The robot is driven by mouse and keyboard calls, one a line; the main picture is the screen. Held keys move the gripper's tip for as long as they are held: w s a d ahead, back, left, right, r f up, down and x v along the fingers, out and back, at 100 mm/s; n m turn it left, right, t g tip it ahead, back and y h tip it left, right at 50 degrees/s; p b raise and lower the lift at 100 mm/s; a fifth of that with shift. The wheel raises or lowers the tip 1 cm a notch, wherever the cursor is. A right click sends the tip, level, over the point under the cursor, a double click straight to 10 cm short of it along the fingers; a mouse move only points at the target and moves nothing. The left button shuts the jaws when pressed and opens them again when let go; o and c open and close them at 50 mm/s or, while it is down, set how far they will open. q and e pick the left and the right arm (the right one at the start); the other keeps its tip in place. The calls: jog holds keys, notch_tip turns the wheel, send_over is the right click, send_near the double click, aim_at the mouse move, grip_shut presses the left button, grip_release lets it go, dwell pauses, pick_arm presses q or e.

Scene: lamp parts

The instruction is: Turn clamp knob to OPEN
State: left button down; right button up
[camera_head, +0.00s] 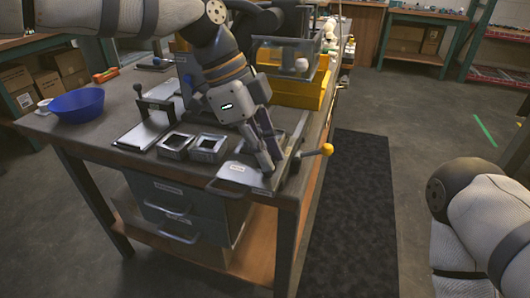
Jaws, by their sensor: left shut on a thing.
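My left gripper (270,163) reaches down from the top of the head view to the metal clamp fixture at the bench's front corner. Its fingers are shut on the clamp knob, low over the fixture's plate (238,172). The knob is mostly hidden by the fingers, so its turn position cannot be read. A lever with a yellow ball end (327,149) sticks out to the right of the fingers, apart from them. My right gripper is out of view; only part of my right arm shows at the lower right.
Two square metal frames (209,146) and a plate with a black-handled lever (141,133) stand left of the fixture. A blue bowl (77,105) sits at the bench's left end. Yellow bins (298,90) stand behind. A dark mat (347,220) covers the floor at right.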

pick_arm(q)
jog(key=shift+f+m, duration=0.1)
jog(key=shift+m, duration=0.5)
jog(key=c, duration=1.6)
grip_release()
jog(key=shift+c, duration=0.2)
jog(key=v, duration=1.2)
jog(key=shift+w, duration=0.25)
jog(key=shift+d, duration=0.1)
